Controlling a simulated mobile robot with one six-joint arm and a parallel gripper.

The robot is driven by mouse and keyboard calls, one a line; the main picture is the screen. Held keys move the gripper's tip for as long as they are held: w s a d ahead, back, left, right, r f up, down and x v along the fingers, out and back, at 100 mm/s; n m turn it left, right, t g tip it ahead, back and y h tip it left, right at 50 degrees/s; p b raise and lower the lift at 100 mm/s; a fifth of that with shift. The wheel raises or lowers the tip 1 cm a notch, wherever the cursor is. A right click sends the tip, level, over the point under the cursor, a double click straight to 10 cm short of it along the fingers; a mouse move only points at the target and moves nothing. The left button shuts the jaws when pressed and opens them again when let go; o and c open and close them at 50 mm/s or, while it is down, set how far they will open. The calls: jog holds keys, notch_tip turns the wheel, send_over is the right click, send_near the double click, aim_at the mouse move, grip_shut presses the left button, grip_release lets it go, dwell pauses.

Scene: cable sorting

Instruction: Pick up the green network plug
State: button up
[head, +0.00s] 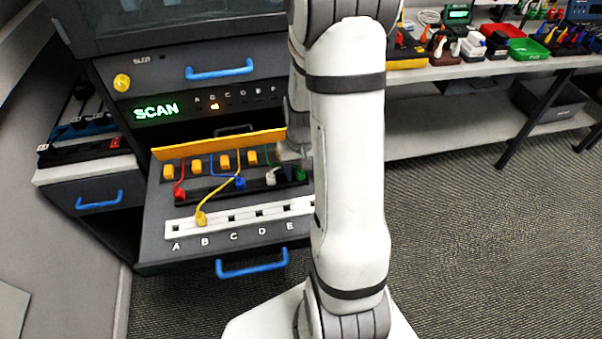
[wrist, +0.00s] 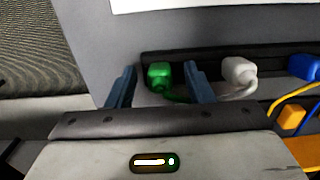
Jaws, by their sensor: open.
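The green network plug (wrist: 159,76) sits at the dark holder strip (wrist: 215,62) in the wrist view, with its cable running off to the right. My gripper (wrist: 160,68) is open, with one blue-grey finger on each side of the green plug. I cannot tell whether either finger touches it. In the head view the green plug (head: 300,174) shows just left of my arm. My arm hides most of the gripper there.
A white plug (wrist: 239,72) is close beside the right finger, with a blue plug (wrist: 304,67) farther right. In the open drawer, a red plug (head: 179,195) lies left and a yellow plug (head: 200,218) is at socket B of the white strip (head: 217,221).

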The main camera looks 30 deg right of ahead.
jog(key=shift+c, duration=0.2)
grip_shut()
dwell(0.3)
notch_tip(320, 180, up, 10)
jog(key=shift+f, duration=0.1)
notch_tip(320, 180, up, 4)
jog(key=p, duration=0.2)
jog(key=shift+f+p, duration=0.1)
jog(key=shift+p, duration=0.25)
jog(key=shift+f, duration=0.1)
dwell(0.4)
